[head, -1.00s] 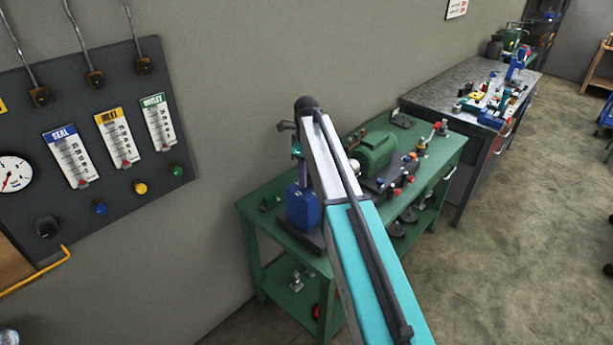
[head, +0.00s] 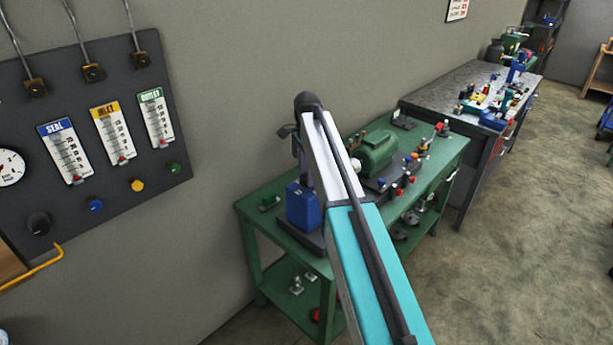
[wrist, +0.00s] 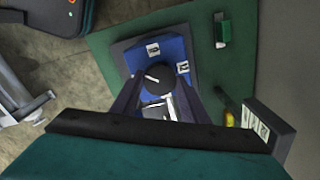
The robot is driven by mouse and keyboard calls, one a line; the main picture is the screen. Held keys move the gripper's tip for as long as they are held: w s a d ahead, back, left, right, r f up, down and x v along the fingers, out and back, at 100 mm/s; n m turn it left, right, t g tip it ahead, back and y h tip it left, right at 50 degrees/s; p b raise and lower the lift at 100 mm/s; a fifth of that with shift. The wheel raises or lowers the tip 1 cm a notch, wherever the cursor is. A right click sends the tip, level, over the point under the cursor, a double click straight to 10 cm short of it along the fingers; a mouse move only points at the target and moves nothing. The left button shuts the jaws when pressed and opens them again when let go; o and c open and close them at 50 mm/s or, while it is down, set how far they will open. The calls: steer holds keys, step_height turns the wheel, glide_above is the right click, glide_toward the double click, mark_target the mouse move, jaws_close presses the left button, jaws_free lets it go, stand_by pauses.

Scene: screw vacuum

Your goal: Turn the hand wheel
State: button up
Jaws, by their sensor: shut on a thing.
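In the wrist view a dark round knob with a white mark, which looks like the hand wheel (wrist: 155,79), sits on top of a blue unit (wrist: 176,52). The two dark fingers of my gripper (wrist: 156,91) reach down on either side of the knob and are shut on it. In the head view the blue unit (head: 303,208) stands at the near left end of a green bench (head: 285,238).
A green motor (head: 376,150) and several small coloured fittings stand further along the bench. A wall panel (head: 100,100) with gauges is at left. A dark workbench (head: 440,95) with parts stands beyond. Open floor (head: 520,220) lies at right.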

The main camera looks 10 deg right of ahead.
steer(key=n+b, duration=0.1)
steer(key=n, duration=0.6)
steer(key=shift+s+f+b, duration=0.1)
steer(key=shift+b, duration=0.2)
steer(key=n+b, duration=0.1)
steer(key=n, duration=1.1)
steer(key=shift+b, duration=0.3)
steer(key=n, duration=0.6)
steer(key=shift+n, duration=0.3)
steer(key=o, duration=1.1)
steer(key=shift+r, duration=0.25)
